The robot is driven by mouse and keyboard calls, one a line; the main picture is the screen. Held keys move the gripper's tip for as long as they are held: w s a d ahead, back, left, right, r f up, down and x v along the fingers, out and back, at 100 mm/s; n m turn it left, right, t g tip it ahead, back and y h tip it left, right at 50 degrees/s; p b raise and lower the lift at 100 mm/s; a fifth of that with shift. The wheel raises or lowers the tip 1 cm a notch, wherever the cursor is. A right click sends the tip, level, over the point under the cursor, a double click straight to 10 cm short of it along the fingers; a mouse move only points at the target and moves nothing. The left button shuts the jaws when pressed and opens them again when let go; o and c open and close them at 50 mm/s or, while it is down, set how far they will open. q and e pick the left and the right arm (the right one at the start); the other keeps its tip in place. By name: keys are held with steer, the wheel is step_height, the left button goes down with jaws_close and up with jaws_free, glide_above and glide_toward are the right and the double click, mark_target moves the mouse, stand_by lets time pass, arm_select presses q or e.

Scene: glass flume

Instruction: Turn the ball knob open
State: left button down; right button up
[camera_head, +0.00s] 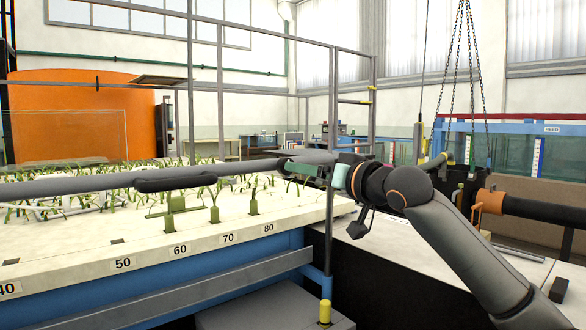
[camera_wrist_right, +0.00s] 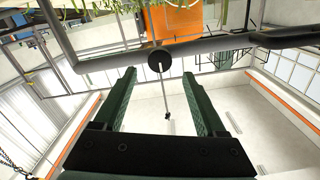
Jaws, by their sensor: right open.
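In the right wrist view, a thin pale rod runs from a round black hub (camera_wrist_right: 159,60) on a dark pipe to a small black ball knob (camera_wrist_right: 167,115). The rod and ball appear between the two green fingers of my right gripper (camera_wrist_right: 160,88), with a gap on each side. The gripper is open and empty, and I see no contact. In the head view my right gripper (camera_head: 300,169) is beside the dark horizontal pipe (camera_head: 80,187). The knob cannot be made out there. My left gripper is not in view.
A pale flume bed (camera_head: 120,228) with green plant models lies below the pipe. A grey upright post (camera_head: 330,225) stands close to my right gripper. A dark pipe with an orange clamp (camera_head: 489,201) is at the right.

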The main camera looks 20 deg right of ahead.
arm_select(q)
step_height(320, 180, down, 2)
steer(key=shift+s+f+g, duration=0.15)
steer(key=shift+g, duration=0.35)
arm_select(e)
steer(key=x, duration=0.5)
steer(key=shift+w, duration=0.2)
steer(key=shift+c, duration=0.3)
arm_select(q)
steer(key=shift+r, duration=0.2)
arm_select(e)
jaws_close()
